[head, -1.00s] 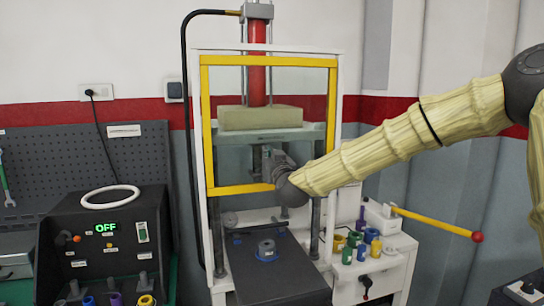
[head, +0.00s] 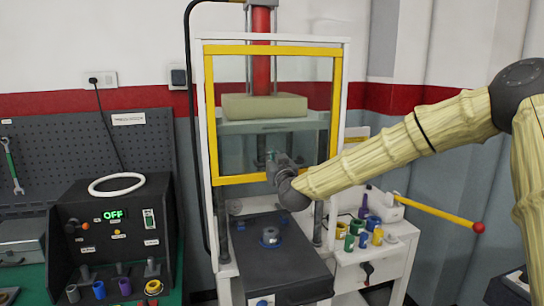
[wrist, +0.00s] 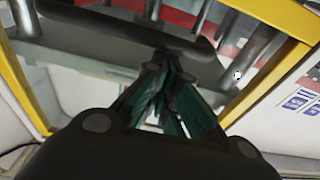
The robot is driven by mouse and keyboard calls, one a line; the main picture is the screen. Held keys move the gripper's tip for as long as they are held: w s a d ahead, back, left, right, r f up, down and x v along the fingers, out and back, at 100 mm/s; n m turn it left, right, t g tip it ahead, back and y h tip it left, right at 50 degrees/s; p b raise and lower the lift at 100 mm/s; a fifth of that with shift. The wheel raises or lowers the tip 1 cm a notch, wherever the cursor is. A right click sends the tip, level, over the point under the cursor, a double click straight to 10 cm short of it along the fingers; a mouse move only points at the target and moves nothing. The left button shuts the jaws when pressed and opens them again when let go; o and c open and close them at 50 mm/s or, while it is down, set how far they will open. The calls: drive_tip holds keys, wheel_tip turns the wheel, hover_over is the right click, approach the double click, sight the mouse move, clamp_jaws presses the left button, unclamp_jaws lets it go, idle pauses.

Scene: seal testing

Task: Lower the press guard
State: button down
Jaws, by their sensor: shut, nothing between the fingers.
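The press guard (head: 211,115) is a clear pane in a yellow frame on the front of the white press. Its lower bar (head: 235,179) sits well above the dark press base, with an open gap beneath. Parts of the yellow frame also show at both sides of the wrist view (wrist: 268,82). My gripper (head: 272,156) is shut and empty, near the middle of the guard just above its lower bar. In the wrist view its dark green fingers (wrist: 160,62) are together. My wrist hides part of the lower bar; I cannot tell whether the fingers touch the guard.
Below the guard is a dark base with a small metal part (head: 270,236). A black control box (head: 112,240) reading OFF stands at left.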

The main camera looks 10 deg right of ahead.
wheel_tip(320, 180, down, 31)
drive_tip(key=b, duration=2.1)
drive_tip(key=shift+s, duration=0.1)
